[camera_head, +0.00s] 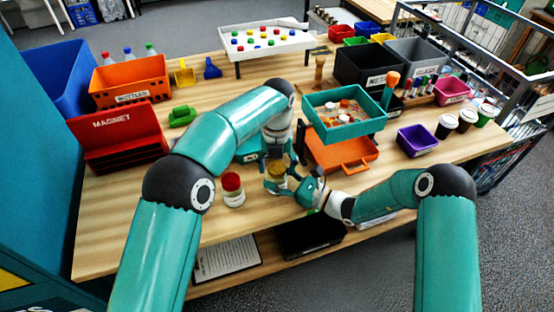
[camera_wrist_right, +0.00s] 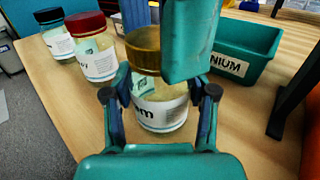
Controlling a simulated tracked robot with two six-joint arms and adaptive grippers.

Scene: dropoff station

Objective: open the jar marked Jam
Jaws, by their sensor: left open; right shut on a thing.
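A glass jar with a gold-brown lid (camera_wrist_right: 143,45) stands on the table. Its white label (camera_wrist_right: 165,114) shows a partly hidden word ending in "m". In the head view the jar (camera_head: 277,170) is largely covered by my grippers. My right gripper (camera_wrist_right: 160,98) is shut on the jar's body, one finger on each side. It also shows in the head view (camera_head: 280,186). My left gripper (camera_head: 278,154) points down just above the lid, open. A teal part of it covers the lid's right side in the wrist view; contact with the lid cannot be told.
A red-lidded jar (camera_head: 233,190) stands left of the held jar; a dark-lidded jar (camera_wrist_right: 52,30) is beyond it. A teal bin (camera_wrist_right: 245,48) labelled "...NIUM" sits behind. A raised teal tray (camera_head: 345,128) and an orange bin (camera_head: 340,158) are close on the right.

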